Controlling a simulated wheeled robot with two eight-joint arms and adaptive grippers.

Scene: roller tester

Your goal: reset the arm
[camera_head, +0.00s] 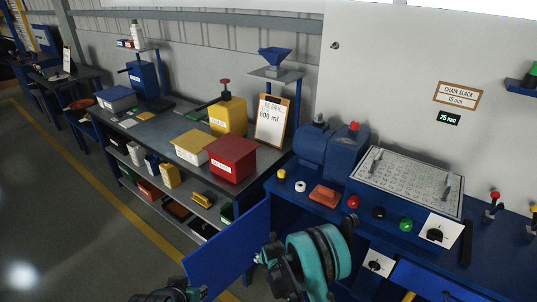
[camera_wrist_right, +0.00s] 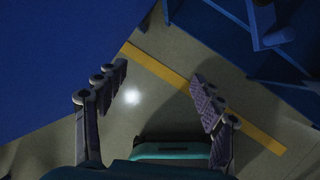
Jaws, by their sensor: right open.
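My right arm (camera_head: 318,256), with teal and dark bands, hangs in front of the blue roller tester in the head view. The right gripper (camera_wrist_right: 160,78) shows in the right wrist view with its two dark ridged fingers wide apart. Nothing is between them except the floor below. In the head view its fingers are hard to make out. A dark piece of my left arm or gripper (camera_head: 170,292) shows at the bottom edge of the head view; its fingers cannot be made out.
A blue panel (camera_head: 228,252) stands out from the tester (camera_head: 285,205) close to my right arm; a large blue surface (camera_wrist_right: 60,60) fills the wrist view's left. The workbench (camera_head: 165,128) holds yellow and red containers. The floor at left is clear.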

